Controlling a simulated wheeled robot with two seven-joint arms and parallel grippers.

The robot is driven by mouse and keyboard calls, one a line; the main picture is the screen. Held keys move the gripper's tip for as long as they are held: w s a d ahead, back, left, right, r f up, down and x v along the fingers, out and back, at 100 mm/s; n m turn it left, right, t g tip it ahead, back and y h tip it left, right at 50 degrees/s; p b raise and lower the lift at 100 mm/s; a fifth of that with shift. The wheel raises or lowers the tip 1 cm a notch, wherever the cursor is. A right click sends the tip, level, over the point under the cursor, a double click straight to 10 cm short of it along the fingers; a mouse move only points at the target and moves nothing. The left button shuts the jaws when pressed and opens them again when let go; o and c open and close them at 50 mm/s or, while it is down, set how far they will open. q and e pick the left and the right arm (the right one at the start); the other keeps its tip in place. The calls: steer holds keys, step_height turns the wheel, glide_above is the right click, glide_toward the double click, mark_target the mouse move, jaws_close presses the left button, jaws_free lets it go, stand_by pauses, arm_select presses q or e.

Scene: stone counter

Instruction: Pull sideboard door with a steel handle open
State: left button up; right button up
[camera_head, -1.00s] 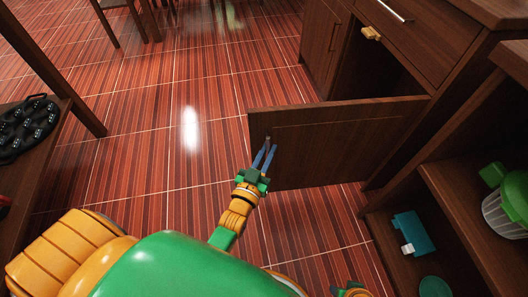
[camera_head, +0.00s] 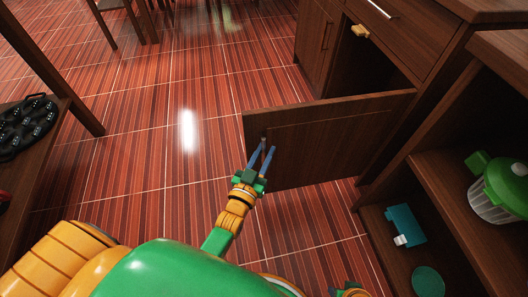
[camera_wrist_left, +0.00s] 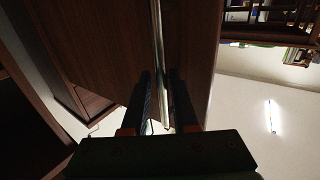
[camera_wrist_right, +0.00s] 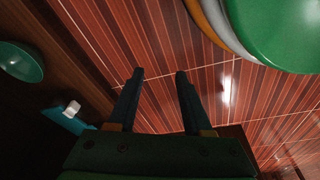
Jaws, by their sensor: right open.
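The dark wooden sideboard door (camera_head: 320,150) stands swung far out from its cabinet, and the dark inside (camera_head: 375,65) shows behind it. In the left wrist view the steel handle (camera_wrist_left: 157,25) runs along the door face. My left gripper (camera_head: 268,146) is at the door's free end. Its fingers are apart, one on each side of the handle in the left wrist view, with gaps beside it. My right gripper (camera_wrist_right: 160,72) is open and empty over the floor, low near the shelf unit; only a bit of that arm shows in the head view.
A shelf unit (camera_head: 440,165) at the right holds a green-lidded pot (camera_head: 500,190), a teal box (camera_head: 405,224) and a green round dish (camera_head: 428,280). A yellow object (camera_head: 361,31) is by the cabinet opening. A table (camera_head: 60,125) stands at the left. The tiled floor between is clear.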

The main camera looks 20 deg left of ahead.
steer(key=shift+r, duration=0.1)
arm_select(q)
steer(key=s+p, duration=0.2)
steer(key=s, duration=0.4)
steer(key=shift+s, duration=0.55)
arm_select(e)
steer(key=s+f, duration=0.3)
steer(key=shift+d, duration=0.35)
